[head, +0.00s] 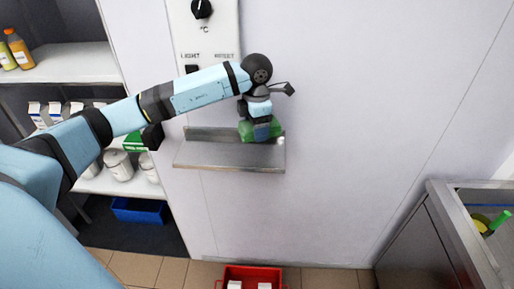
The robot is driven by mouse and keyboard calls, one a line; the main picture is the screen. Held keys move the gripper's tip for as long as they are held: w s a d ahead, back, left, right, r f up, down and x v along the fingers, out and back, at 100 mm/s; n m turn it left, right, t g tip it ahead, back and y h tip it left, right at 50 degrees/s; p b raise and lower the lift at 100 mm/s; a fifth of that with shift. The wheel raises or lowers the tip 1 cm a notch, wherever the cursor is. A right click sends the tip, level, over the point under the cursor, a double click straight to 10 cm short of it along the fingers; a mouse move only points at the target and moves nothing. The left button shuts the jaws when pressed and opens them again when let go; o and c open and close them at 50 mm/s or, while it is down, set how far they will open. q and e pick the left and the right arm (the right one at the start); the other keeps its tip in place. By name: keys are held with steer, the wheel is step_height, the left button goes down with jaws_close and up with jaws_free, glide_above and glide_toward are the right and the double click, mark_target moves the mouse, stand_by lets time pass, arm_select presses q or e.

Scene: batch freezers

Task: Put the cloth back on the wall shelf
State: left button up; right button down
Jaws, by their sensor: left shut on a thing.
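The metal wall shelf (215,156) is fixed to the pale wall in the middle of the head view. The green cloth (247,131) is at the shelf's right half. My left gripper (262,128) points down over the shelf and is shut on the cloth. The wrist partly hides the cloth, and I cannot tell whether the cloth touches the shelf surface. A small white round thing (281,141) is at the shelf's right end, beside the cloth. My right gripper is not in view.
A control panel (207,35) with a black knob is on the wall above the shelf. Storage shelves (75,62) with bottles and cartons stand at left. A red crate (253,272) is on the floor below. A metal counter (440,225) stands at right.

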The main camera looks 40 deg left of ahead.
mark_target(257, 157)
arm_select(q)
step_height(257, 157, down, 9)
steer(key=shift+f+p, duration=0.1)
steer(key=shift+p, duration=0.5)
steer(key=shift+f, duration=0.15)
steer(key=o, duration=0.9)
